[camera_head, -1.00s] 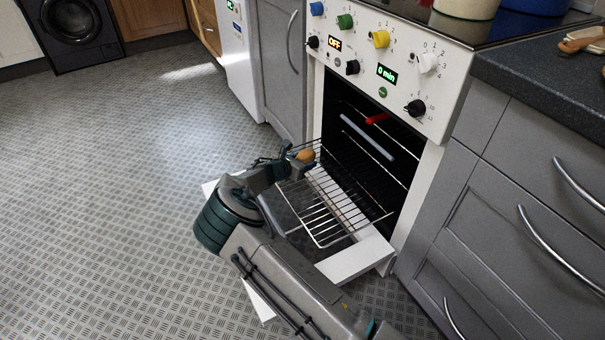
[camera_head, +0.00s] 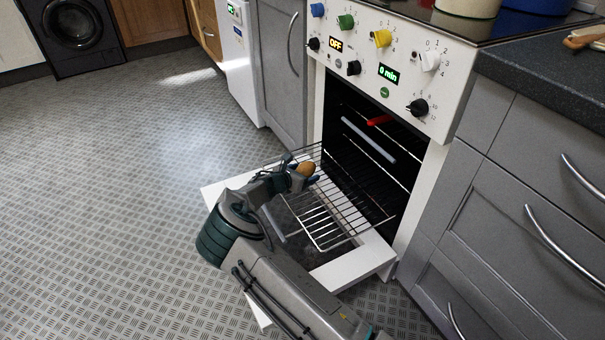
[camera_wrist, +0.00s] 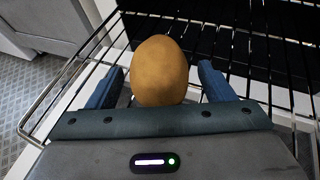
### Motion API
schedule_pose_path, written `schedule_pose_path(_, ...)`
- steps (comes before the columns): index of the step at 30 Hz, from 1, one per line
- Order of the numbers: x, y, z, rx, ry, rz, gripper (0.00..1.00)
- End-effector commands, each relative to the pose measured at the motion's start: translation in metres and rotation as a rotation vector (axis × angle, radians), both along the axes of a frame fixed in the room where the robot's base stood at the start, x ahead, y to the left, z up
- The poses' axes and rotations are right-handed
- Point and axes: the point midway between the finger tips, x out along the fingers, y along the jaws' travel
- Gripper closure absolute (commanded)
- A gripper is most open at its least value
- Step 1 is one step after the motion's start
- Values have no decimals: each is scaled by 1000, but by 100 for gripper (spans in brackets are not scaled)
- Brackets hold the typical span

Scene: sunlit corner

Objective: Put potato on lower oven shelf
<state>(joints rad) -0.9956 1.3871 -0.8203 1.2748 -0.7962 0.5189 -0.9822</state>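The brown potato (camera_head: 306,169) is over the pulled-out wire oven shelf (camera_head: 328,228). In the wrist view the potato (camera_wrist: 161,72) sits between the blue fingers of my gripper (camera_wrist: 161,85), close to the palm. A narrow gap shows between the potato and each finger, so the fingers look open around it. In the head view my gripper (camera_head: 303,172) is low over the shelf's left part. The potato's underside is hidden, so its contact with the bars is not clear. The shelf also shows in the wrist view (camera_wrist: 62,92).
The white oven door (camera_head: 357,266) is folded down below the shelf. The dark oven cavity (camera_head: 355,165) lies to the right, with a light bar and a red piece inside. Grey drawers (camera_head: 520,225) stand to the right and a grey cabinet (camera_head: 280,70) to the left. The floor at left is clear.

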Motion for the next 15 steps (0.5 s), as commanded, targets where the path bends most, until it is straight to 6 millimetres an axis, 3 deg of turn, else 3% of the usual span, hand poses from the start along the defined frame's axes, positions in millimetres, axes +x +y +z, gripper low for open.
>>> schedule_pose_path(7,-7,6,9,0,0,2,25)
schedule_pose_path(15,-50,35,32,-1,1,5,25)
